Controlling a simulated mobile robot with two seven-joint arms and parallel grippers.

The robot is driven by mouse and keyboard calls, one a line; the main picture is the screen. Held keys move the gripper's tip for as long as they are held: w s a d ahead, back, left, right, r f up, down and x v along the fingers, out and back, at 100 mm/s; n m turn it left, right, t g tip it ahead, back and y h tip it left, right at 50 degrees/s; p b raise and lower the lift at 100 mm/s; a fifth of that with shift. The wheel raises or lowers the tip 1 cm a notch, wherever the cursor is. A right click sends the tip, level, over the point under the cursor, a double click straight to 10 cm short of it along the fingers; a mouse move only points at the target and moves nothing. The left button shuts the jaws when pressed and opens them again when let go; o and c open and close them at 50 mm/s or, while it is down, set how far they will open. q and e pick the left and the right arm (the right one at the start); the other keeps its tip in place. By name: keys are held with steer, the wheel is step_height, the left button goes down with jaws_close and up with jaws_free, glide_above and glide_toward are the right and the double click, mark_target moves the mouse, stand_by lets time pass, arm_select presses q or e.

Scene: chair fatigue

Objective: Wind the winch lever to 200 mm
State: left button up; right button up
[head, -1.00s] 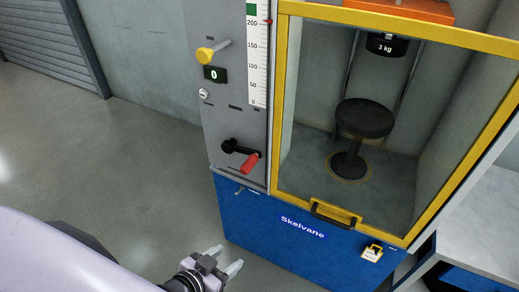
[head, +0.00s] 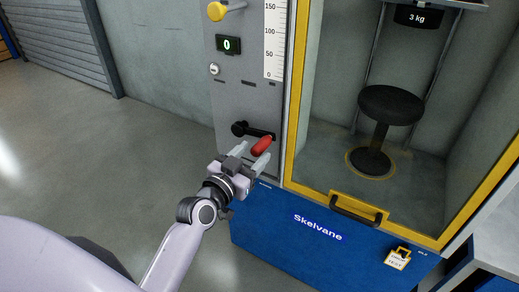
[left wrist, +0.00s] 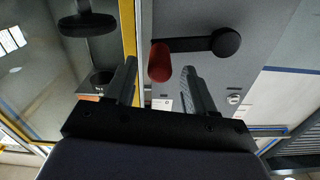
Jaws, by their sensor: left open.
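The winch lever (head: 258,133) is a black crank on the grey panel, with its hub at left and a red grip (head: 262,146) at its right end. My left gripper (head: 250,157) is open at the red grip, with its fingers pointing towards the panel. In the left wrist view the red grip (left wrist: 160,62) shows between the two spread fingers (left wrist: 158,85), apart from both. The height scale (head: 275,45) stands above the lever; its top part is out of view. My right gripper is not in view.
A yellow-framed enclosure (head: 295,110) holds a black stool (head: 390,105) under a 3 kg weight (head: 417,17). A small display (head: 229,44) reads 0, below a yellow knob (head: 217,11). The blue base (head: 270,225) is below; open floor lies left.

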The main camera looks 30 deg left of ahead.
mark_target(253, 130)
arm_select(q)
steer(key=shift+w+d, duration=0.15)
steer(key=shift+w, duration=1.75)
jaws_close()
steer(key=shift+r+n+p, duration=0.3)
steer(key=shift+r+p, duration=0.2)
steer(key=r+n+p, duration=0.1)
steer(key=p, duration=0.1)
steer(key=a+r+n+p, duration=0.1)
steer(key=r+n+p, duration=0.1)
steer(key=shift+w+a+r+n+p, duration=0.15)
steer(key=shift+a+n+p, duration=0.15)
steer(key=shift+n, duration=0.25)
steer(key=shift+s+a+r+n+p, duration=0.15)
steer(key=shift+n+p, duration=0.2)
steer(key=shift+n, duration=0.2)
